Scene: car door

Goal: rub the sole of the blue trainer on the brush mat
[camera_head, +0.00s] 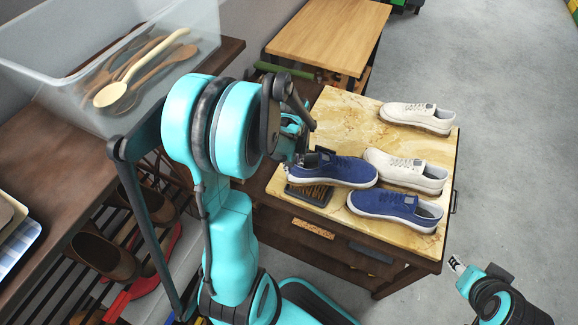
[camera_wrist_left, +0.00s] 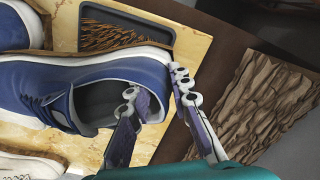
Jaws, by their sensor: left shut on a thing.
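A blue trainer (camera_head: 345,169) with a white sole is held by its heel in my left gripper (camera_head: 305,161). In the left wrist view the trainer (camera_wrist_left: 85,85) has one finger of my gripper (camera_wrist_left: 155,105) inside its opening and the other outside the heel. The brush mat (camera_head: 311,195), a dark tray with brown bristles, lies on the marble-topped cabinet, partly hidden by the trainer. It also shows in the left wrist view (camera_wrist_left: 110,38). I cannot tell whether the sole touches the bristles. My right gripper (camera_head: 456,264) is off the cabinet at lower right, its opening unclear.
Another blue trainer (camera_head: 396,207) and two white shoes (camera_head: 407,170) (camera_head: 417,116) stand on the marble top (camera_head: 350,118), to the right of the mat. A clear bin (camera_head: 60,50) with wooden spoons stands at upper left. A wooden table (camera_head: 328,35) is behind.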

